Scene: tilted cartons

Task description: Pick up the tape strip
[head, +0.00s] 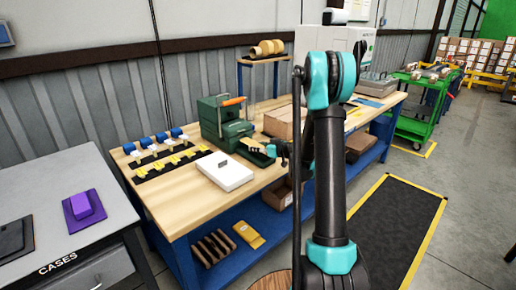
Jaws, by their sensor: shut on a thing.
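My gripper (273,149) is over the wooden workbench top, in front of the green machine. It is shut on a small tan piece (252,145) that sticks out to its left, which looks like the tape strip. The piece is at the green machine's front part; I cannot tell whether it still touches the machine. The fingertips are too small to make out clearly. The green machine (209,117) has an orange handle and stands on the bench.
A white box (223,170) lies on the bench in front of the machine. Blue-and-white items and yellow pieces sit on dark strips at left. A cardboard carton (281,121) stands behind my gripper. A grey table (50,187) with a purple block (84,206) is at left.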

